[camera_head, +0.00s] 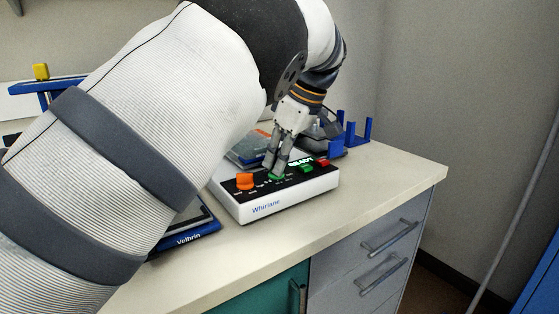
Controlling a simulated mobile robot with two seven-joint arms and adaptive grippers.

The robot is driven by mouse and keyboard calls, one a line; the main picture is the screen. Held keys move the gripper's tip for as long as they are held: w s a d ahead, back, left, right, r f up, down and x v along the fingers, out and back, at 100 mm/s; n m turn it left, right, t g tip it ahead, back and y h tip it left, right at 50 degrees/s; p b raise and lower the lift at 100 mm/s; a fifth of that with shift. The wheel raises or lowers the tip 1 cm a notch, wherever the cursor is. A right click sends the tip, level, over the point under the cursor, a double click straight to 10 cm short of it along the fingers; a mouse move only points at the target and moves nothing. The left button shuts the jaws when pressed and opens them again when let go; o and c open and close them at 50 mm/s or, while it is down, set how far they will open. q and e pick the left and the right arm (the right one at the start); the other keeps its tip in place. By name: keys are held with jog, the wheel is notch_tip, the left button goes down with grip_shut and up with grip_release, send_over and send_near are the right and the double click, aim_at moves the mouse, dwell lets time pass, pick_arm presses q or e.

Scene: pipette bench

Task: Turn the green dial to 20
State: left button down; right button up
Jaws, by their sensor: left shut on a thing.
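The green dial (276,177) sits on the black top panel of a white device marked "Whirlane" (266,208). My left gripper (274,168) comes down from above and is shut on the green dial, its fingertips hiding most of it. The dial's pointer and scale are too small and covered to read. An orange dial (245,181) is to the left of it on the same panel. A lit "READY" display, a green button (306,169) and a red button (323,163) are to the right. My right gripper is not in view.
A blue rack (356,131) stands behind the device at the right. A blue-edged "Velbrin" device (190,238) is partly hidden by my left arm. A yellow item (41,71) is at the far left. The bench's front right (380,189) is clear.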

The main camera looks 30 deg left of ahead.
aim_at(290, 180)
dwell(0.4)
pick_arm(q)
jog(key=c, duration=1.7)
grip_release()
jog(key=v, duration=0.7)
jog(key=shift+r, duration=0.25)
